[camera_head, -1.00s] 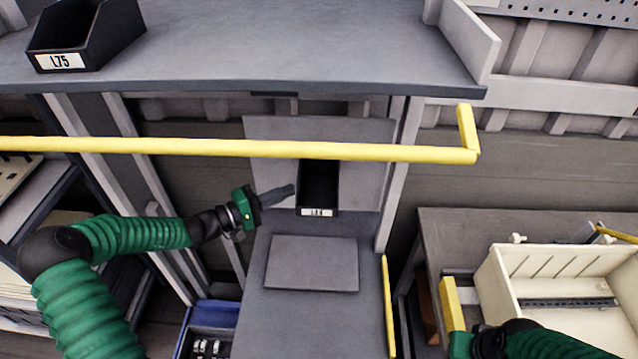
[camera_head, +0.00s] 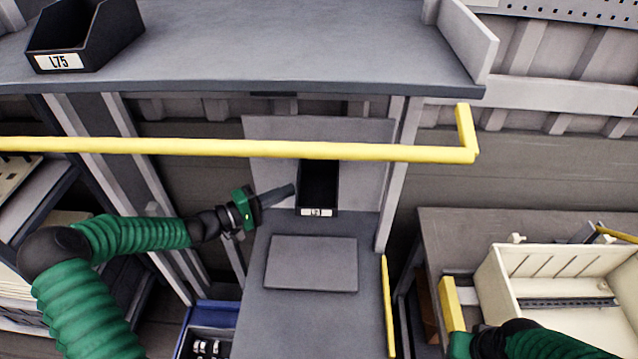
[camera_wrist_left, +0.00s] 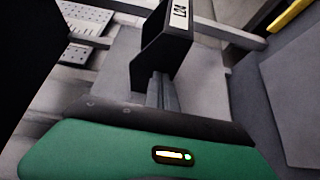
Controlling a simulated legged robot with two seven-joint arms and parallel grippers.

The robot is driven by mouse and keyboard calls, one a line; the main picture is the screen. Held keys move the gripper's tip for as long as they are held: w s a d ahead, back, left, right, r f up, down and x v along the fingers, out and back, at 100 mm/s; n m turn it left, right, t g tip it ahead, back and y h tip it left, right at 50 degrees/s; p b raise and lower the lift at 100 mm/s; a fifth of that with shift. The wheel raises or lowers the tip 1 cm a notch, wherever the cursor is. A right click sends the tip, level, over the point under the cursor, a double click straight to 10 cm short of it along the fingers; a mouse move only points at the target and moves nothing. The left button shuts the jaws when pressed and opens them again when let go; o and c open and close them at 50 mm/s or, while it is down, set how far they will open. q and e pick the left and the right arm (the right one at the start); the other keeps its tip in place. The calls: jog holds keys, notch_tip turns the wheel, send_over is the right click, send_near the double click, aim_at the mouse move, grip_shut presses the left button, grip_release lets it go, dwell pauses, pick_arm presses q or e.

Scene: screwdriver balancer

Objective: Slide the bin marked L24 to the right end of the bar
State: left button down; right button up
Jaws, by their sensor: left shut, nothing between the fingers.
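A black bin (camera_head: 318,184) hangs below the yellow bar (camera_head: 250,149) in the head view, right of the bar's middle. Its small white label is too small to read there. The bar ends at the right in an upturned piece. My left gripper (camera_head: 291,190) is shut and empty, its fingertips at the left side of the bin, touching or almost touching it. My right gripper (camera_head: 453,305) is at the lower right; its fingers are not clear.
Another black bin (camera_head: 85,35), marked L75, stands on the grey upper shelf (camera_head: 300,40). A cream tray (camera_head: 560,265) sits on the bench at right. A blue box (camera_head: 215,318) is at the lower left. The bar right of the hanging bin is clear.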

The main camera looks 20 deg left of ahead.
aim_at(303, 203)
pick_arm(q)
jog(key=shift+w+d, duration=0.2)
jog(key=shift+d, duration=0.5)
jog(key=shift+w+d+b, duration=0.3)
jog(key=shift+d, duration=0.8)
jog(key=shift+w+d+b, duration=0.25)
jog(key=shift+d+b, duration=0.05)
jog(key=shift+d, duration=0.8)
jog(key=shift+w+d+b, duration=0.3)
jog(key=shift+d, duration=0.8)
jog(key=shift+s+a, duration=0.35)
jog(key=shift+s, duration=0.15)
jog(key=shift+d+p+v, duration=0.2)
jog(key=shift+p+v, duration=0.35)
jog(key=shift+v, duration=1)
jog(key=shift+s, duration=0.25)
